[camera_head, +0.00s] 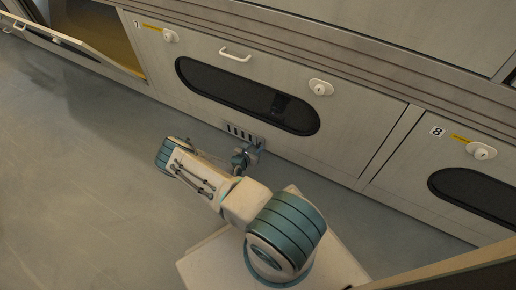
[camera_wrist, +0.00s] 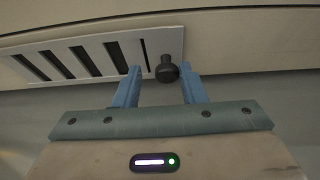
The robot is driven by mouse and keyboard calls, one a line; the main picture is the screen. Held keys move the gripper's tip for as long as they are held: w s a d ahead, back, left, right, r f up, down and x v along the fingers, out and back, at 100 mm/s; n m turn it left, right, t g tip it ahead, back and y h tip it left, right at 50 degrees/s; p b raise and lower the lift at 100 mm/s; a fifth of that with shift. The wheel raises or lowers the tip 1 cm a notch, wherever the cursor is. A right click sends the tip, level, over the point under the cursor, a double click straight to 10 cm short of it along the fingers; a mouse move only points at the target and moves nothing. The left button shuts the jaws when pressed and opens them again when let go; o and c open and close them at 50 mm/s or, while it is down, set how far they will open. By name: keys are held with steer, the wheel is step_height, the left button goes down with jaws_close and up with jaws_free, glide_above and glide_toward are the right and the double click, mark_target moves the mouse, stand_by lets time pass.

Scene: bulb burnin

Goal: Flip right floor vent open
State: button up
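A floor vent (camera_head: 242,131), a light plate with several dark slots, sits low on the cabinet front by the floor. In the wrist view the vent (camera_wrist: 74,59) fills the upper left, with a dark round knob (camera_wrist: 166,69) near its right end. My gripper (camera_wrist: 160,75) is open, and its two blue fingers point at the knob, one on each side of it. I cannot tell whether either finger touches the knob. In the head view my gripper (camera_head: 250,152) is just in front of the vent and partly covers its lower right.
The cabinet door above the vent has a white handle (camera_head: 235,54), a dark oval window (camera_head: 247,97) and a round lock (camera_head: 320,87). An open flap (camera_head: 80,42) stands out at the upper left. A door marked 8 (camera_head: 437,132) is at right. The floor at left (camera_head: 70,190) is clear.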

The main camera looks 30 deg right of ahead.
steer(key=shift+s, duration=0.1)
steer(key=shift+s+a+r, duration=0.1)
steer(key=shift+a+r, duration=0.1)
steer(key=p+v, duration=0.5)
steer(key=v, duration=0.8)
steer(key=shift+a, duration=0.15)
steer(key=shift+f, duration=0.15)
steer(key=a+r+m+g+y+p, duration=0.15)
steer(key=r+m+p, duration=0.35)
steer(key=r, duration=1.1)
steer(key=w+a+r+m+g+p, duration=0.1)
steer(key=r+m+g+p, duration=0.3)
steer(key=r, duration=1.1)
steer(key=a+r+m+g+y+p, duration=0.15)
steer(key=r+m+p, duration=0.45)
steer(key=r, duration=1)
steer(key=s+a+r+m+t+y+p, duration=0.1)
steer(key=s+a+r+m+y+p, duration=0.2)
steer(key=r, duration=1)
steer(key=s+a+r+m+t+y+p, duration=0.1)
steer(key=s+a+r+m+y+p, duration=0.2)
steer(key=s+r+p, duration=0.5)
steer(key=s+a+r+m+t+y+p, duration=0.1)
steer(key=s+r+p, duration=0.5)
steer(key=r, duration=1.3)
steer(key=shift+s+a+r+m+t+y, duration=0.3)
steer(key=shift+s+a+r+m+y, duration=0.05)
steer(key=shift+s+a+m+y, duration=0.55)
